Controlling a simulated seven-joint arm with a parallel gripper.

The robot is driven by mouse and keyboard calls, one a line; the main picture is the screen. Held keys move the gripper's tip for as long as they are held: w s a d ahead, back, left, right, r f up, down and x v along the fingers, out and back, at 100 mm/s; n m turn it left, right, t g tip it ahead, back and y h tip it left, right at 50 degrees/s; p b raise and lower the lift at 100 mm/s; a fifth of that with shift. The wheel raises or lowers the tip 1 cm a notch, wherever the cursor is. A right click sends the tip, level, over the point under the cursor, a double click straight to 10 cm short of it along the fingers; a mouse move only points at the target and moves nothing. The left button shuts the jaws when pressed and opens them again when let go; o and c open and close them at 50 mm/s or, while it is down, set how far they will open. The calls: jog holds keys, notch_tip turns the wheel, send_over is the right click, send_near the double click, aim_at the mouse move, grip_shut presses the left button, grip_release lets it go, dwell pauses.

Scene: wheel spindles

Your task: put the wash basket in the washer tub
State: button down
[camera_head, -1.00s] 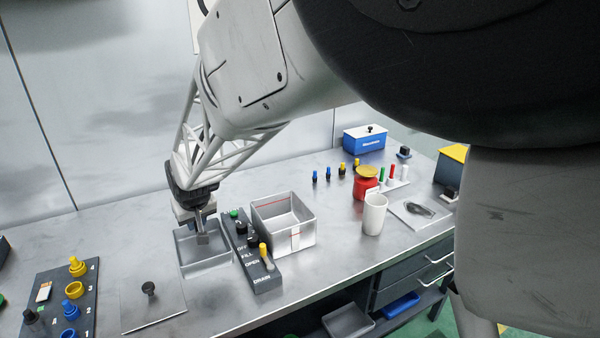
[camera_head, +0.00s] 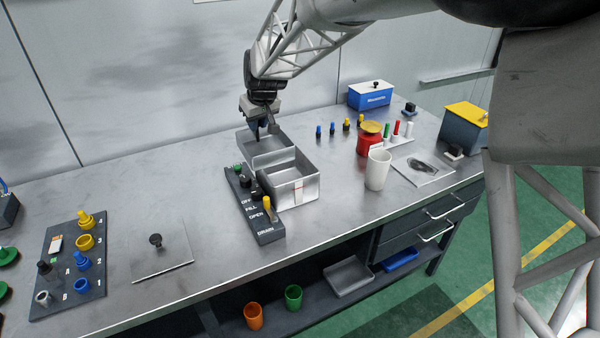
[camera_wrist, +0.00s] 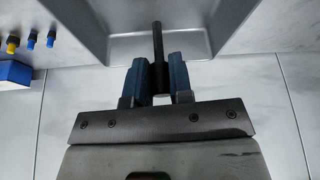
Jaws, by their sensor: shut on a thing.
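The wash basket (camera_head: 272,160) is a grey open box with an upright dark handle. My gripper (camera_head: 265,126) is shut on that handle and the basket hangs below it. In the wrist view, the handle (camera_wrist: 158,42) stands between the two blue fingers of my gripper (camera_wrist: 160,78), and part of the basket's inside (camera_wrist: 205,48) shows beyond. The washer tub (camera_head: 297,191) is a square metal box with a red line on its front. The basket shows just behind and left of the tub in the head view, overlapping its back edge; its exact height is unclear.
The control panel (camera_head: 264,232) with knobs and a yellow lever stands left of the tub. A white cup (camera_head: 378,170) and a red jar (camera_head: 369,143) stand to the right. Small coloured pegs (camera_head: 346,125) stand behind.

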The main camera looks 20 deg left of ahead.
jog(key=w+d+r, duration=0.2)
jog(key=w+d, duration=0.2)
jog(key=w, duration=0.1)
jog(key=shift+r, duration=0.25)
notch_tip(320, 180, down, 14)
jog(key=shift+f, duration=0.15)
dwell(0.5)
jog(key=shift+f, duration=1.9)
jog(key=shift+f, duration=0.15)
jog(key=c, duration=1.3)
grip_release()
jog(key=shift+r, duration=0.2)
